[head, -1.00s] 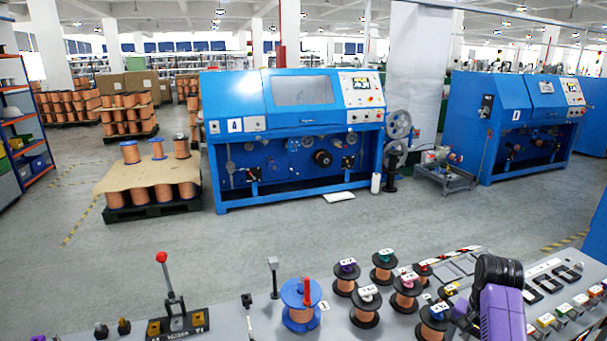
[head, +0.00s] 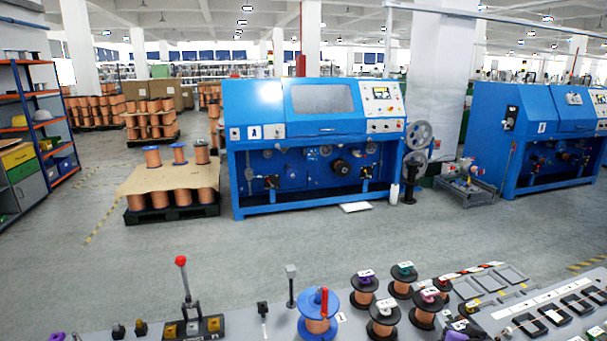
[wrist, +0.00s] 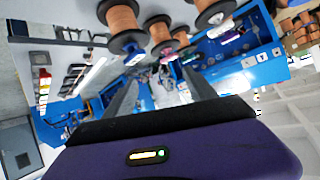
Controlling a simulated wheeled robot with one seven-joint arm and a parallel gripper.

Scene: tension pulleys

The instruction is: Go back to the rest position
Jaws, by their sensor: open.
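My gripper (wrist: 160,75) shows in the wrist view with its two dark grey fingers apart. Nothing is seen between them. My purple and black wrist housing fills the bottom of that view. The wrist view is strongly tilted, with spools near its top edge, beyond the fingers. In the head view neither my arm nor my gripper can be seen.
The grey bench (head: 255,322) carries a blue spool (head: 318,312), several black-flanged copper spools (head: 384,318), a red-knobbed lever (head: 183,280) and a thin post (head: 291,285). Beyond open floor (head: 270,240) stand blue machine A (head: 240,95) and a loaded pallet (head: 140,216).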

